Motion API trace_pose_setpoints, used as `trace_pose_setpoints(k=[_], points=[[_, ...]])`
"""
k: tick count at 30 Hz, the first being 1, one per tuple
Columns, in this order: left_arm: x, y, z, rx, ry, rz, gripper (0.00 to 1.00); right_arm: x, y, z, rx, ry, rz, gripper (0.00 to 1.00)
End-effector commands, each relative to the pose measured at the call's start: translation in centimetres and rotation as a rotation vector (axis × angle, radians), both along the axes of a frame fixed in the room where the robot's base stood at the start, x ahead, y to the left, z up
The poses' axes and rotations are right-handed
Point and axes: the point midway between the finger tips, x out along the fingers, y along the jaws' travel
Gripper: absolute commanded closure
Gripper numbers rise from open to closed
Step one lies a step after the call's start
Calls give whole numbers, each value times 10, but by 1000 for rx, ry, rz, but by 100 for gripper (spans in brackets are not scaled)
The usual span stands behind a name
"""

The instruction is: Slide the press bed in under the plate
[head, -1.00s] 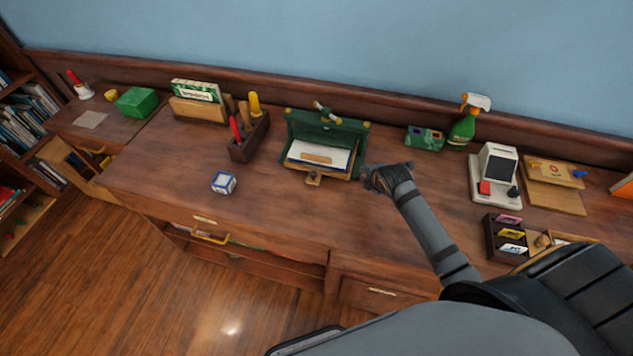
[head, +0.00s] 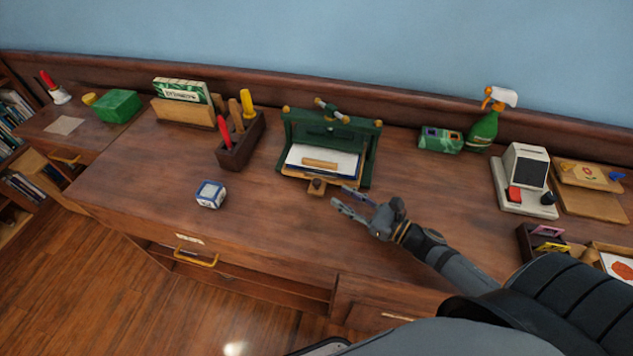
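The green press (head: 372,155) stands at the back middle of the desk, with gold knobs and a small handle on top. Its wooden press bed (head: 294,174) sticks out at the front, with white paper and a wooden block (head: 320,163) on it. A small wooden knob (head: 317,186) is at the bed's front edge. My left gripper is out of view.
A tool holder (head: 236,155) stands left of the press, and a blue-white cube (head: 210,194) lies in front of it. A green box (head: 440,140) and spray bottle (head: 485,130) stand to the right.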

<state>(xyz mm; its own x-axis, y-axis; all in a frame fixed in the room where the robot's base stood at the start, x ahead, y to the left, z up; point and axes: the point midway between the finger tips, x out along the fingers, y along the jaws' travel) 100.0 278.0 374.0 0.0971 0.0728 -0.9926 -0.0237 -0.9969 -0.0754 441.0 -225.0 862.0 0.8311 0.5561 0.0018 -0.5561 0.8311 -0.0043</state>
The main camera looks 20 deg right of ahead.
Motion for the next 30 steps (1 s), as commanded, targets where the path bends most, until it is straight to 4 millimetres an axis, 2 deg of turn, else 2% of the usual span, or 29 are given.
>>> trace_pose_setpoints(k=[3,10,15,21,28,30], points=[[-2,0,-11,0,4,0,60,17,9,-1,4,-7,-7,67],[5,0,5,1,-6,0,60,48,28,6,8,-5,-11,67],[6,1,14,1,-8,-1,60,69,43,4,8,-1,-10,67],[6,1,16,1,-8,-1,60,79,50,1,3,1,-6,67],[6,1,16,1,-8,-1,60,79,51,0,3,1,-6,67],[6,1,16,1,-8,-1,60,79,51,0,3,1,-6,77]])
